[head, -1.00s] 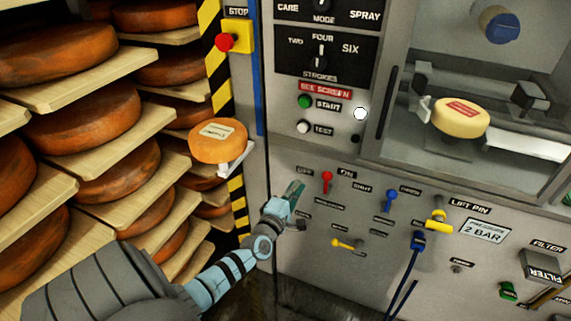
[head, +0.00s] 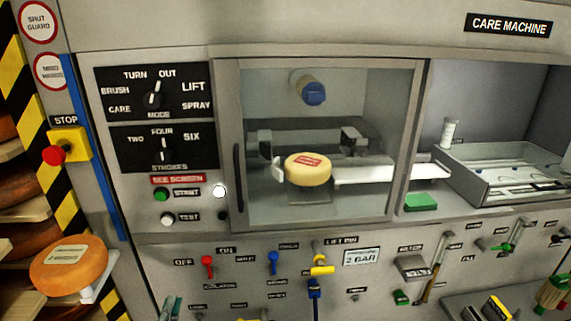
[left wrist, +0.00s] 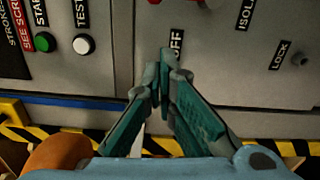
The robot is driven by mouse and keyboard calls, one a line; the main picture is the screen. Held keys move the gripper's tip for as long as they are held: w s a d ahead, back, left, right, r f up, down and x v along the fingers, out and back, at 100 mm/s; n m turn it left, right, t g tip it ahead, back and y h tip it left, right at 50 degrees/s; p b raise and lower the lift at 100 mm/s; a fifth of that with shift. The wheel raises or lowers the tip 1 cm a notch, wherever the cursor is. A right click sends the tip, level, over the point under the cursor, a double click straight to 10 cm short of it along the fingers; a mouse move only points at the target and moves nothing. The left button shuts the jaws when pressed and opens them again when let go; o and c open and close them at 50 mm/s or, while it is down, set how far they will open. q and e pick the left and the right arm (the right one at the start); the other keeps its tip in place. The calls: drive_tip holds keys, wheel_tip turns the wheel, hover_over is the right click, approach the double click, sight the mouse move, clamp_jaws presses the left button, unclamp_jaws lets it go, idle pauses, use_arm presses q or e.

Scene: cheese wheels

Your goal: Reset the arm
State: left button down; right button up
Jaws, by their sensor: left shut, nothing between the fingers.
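My left gripper shows only as teal fingertips (head: 171,306) at the bottom edge of the head view, in front of the machine's lower panel, below the red lever (head: 207,266). In the left wrist view its two fingers (left wrist: 163,72) meet at the tips, shut with nothing between them. The tips point at the grey panel near the OFF label (left wrist: 176,47). The rest of the left arm is out of the head view. I do not see my right gripper.
A cheese wheel (head: 308,169) with a red label sits inside the care machine's chamber. An orange cheese wheel (head: 68,265) sits on a small support at the left. The red stop button (head: 54,155), blue lever (head: 273,262) and yellow lift pin valve (head: 321,264) stick out.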

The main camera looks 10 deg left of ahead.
use_arm(q)
drive_tip(key=s+a+f+n+g, duration=0.1)
drive_tip(key=s+f+n+g, duration=0.5)
drive_tip(key=f+n, duration=0.8)
drive_tip(key=s+a+f+n+g, duration=0.1)
drive_tip(key=s+f+n+g, duration=0.2)
drive_tip(key=s+f+n, duration=1)
drive_tip(key=s+d+f+n+g+h, duration=0.1)
drive_tip(key=s+d+f+n+g, duration=0.1)
drive_tip(key=s+n, duration=0.5)
drive_tip(key=s+d+f+n+g+h, duration=0.1)
drive_tip(key=s+d+f+n+g, duration=0.1)
drive_tip(key=s+d+f+n, duration=0.3)
drive_tip(key=s+d+f+n+g+h, duration=0.2)
drive_tip(key=s+d+f+n+g, duration=0.1)
drive_tip(key=s+d+n, duration=0.4)
drive_tip(key=s+n, duration=0.1)
drive_tip(key=n, duration=0.2)
drive_tip(key=shift+s+d+f, duration=0.2)
drive_tip(key=shift+s+f, duration=0.1)
drive_tip(key=shift+f, duration=0.05)
